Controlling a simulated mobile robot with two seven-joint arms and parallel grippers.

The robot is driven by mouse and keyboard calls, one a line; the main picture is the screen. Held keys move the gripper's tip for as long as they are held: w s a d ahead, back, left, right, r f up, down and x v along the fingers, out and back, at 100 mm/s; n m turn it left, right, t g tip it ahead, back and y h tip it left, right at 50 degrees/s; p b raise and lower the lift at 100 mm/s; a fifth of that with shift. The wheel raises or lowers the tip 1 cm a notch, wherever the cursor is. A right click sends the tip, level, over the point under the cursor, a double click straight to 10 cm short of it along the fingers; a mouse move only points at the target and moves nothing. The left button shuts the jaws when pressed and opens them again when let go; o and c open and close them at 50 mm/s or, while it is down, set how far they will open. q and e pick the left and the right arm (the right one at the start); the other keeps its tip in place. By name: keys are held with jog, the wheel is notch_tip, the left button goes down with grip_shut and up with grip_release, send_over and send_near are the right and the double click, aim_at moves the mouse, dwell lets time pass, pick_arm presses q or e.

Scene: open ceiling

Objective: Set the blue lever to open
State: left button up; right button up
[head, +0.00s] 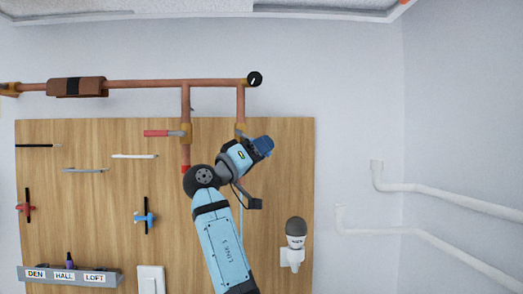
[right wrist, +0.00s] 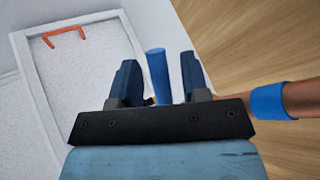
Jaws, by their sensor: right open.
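My right gripper (head: 262,146) is at the brass valve (head: 240,129) on the right-hand copper drop pipe, in front of the wooden board. The blue lever (right wrist: 157,75) shows in the right wrist view as a blue bar between the two dark blue fingers of the gripper (right wrist: 159,82). The fingers are apart, with a visible gap on each side of the bar. In the head view the gripper hides the lever. The copper pipe with a blue band (right wrist: 270,102) runs off to the right in the wrist view. My left gripper is not in view.
A red lever (head: 160,133) sits on the neighbouring valve to the left. A round black gauge (head: 255,78) ends the upper pipe. A grey lamp (head: 296,233) is mounted lower right. Tools hang on the board (head: 100,180). White pipes (head: 440,190) run along the right wall.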

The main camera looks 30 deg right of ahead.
jog(key=b+v, duration=0.2)
jog(key=v, duration=1.1)
jog(key=shift+a, duration=0.3)
jog(key=shift+f, duration=0.1)
